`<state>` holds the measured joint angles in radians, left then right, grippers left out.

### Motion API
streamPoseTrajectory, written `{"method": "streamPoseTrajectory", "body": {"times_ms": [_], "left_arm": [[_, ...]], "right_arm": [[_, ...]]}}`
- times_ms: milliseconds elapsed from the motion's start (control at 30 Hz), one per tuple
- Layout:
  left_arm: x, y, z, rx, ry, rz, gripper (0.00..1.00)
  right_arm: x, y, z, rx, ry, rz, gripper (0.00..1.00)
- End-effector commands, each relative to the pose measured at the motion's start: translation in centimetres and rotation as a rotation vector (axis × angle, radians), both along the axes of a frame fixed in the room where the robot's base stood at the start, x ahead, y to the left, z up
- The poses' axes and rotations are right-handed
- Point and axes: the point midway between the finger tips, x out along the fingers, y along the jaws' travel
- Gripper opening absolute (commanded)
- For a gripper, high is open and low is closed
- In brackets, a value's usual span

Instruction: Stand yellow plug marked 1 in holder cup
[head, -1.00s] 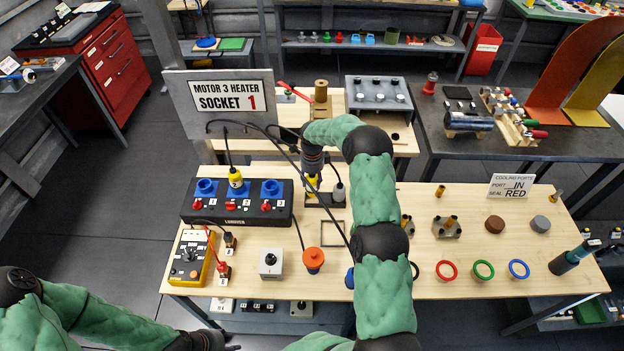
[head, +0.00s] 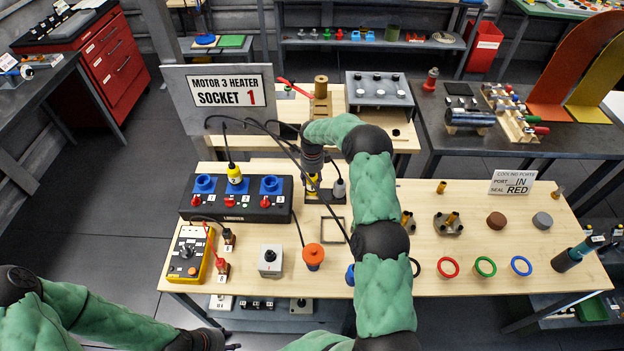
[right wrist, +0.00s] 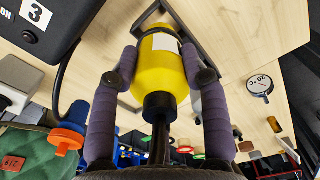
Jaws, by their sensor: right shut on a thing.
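My right gripper (right wrist: 160,75) is shut on a yellow plug (right wrist: 164,65), with one finger on each side of its body. The plug has a black cable end towards the wrist and a white label whose number I cannot read. In the head view this plug (head: 312,188) is largely hidden by my right arm. It is at the dark holder (head: 326,198); a dark frame edge (right wrist: 192,28) shows around its far end in the wrist view. I cannot tell how deep it sits. My left gripper (head: 236,347) is low at the bottom edge, away from the plugs.
Another yellow plug (head: 234,173) stands at the black socket box (head: 238,208) on the left. A grey plug (head: 339,189) is close beside the holder. Black cables run over the bench.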

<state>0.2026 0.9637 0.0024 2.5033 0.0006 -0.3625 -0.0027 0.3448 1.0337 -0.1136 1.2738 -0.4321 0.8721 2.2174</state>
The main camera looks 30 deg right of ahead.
Motion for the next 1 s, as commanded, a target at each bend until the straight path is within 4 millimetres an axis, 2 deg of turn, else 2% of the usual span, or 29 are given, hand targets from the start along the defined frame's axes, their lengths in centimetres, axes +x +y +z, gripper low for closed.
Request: {"method": "streamPoseTrajectory", "body": {"times_ms": [1000], "left_arm": [[-0.01, -0.01, -1.08, 0.000, 0.000, 0.000, 0.40]], "right_arm": [[0.02, -0.01, -0.04, 0.000, -0.001, 0.000, 0.08]]}}
